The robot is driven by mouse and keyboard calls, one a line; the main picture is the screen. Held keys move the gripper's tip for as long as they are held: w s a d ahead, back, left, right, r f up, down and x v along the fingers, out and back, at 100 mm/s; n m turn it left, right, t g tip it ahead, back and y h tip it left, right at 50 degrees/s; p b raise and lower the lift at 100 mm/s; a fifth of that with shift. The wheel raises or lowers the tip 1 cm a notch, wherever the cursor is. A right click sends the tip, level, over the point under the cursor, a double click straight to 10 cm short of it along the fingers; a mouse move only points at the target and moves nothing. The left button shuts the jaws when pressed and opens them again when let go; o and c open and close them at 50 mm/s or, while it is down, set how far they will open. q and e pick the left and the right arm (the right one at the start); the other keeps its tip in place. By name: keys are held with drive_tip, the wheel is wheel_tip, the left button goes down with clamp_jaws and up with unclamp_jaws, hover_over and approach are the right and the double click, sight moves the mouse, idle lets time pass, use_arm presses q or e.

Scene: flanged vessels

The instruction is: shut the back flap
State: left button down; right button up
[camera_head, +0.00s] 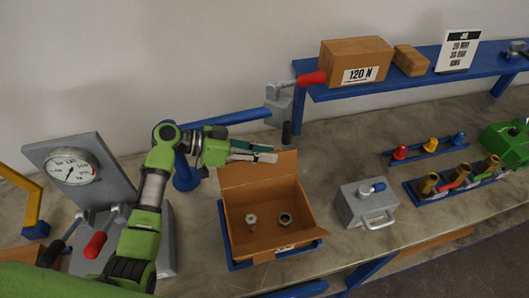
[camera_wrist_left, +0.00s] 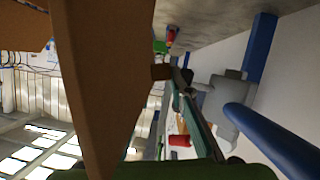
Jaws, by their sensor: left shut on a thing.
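An open brown cardboard box (camera_head: 290,238) sits in a blue frame on the bench in the head view. Its back flap (camera_head: 262,174) stands up, leaning back from the box's rear edge. My left gripper (camera_head: 262,155) is at the flap's top edge, shut on it. In the left wrist view the flap (camera_wrist_left: 105,70) fills the left side, beside the gripper fingers (camera_wrist_left: 188,100). Two small metal parts, a bolt (camera_head: 252,221) and a ring-like piece (camera_head: 286,219), lie inside the box. My right gripper is not in view.
A grey case (camera_head: 365,205) stands right of the box. A gauge panel (camera_head: 80,172) with levers is at the left. A red-handled lever (camera_head: 310,78) juts near the shelf's left end.

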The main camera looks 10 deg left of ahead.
use_arm(q)
drive_tip(key=shift+s, duration=0.1)
drive_tip(key=s+m+t+b, duration=0.1)
drive_tip(key=b, duration=0.2)
drive_tip(key=s+d+m+t+b, duration=0.1)
drive_tip(key=s+m+b, duration=0.1)
drive_tip(key=b, duration=0.2)
drive_tip(key=shift+d+y, duration=0.15)
drive_tip(key=shift+y, duration=0.25)
drive_tip(key=shift+s+d+r+m+t+b, duration=0.25)
drive_tip(key=shift+s+m+t+b, duration=0.45)
drive_tip(key=shift+b, duration=0.55)
drive_tip(key=shift+w, duration=0.1)
drive_tip(key=c, duration=1.9)
unclamp_jaws()
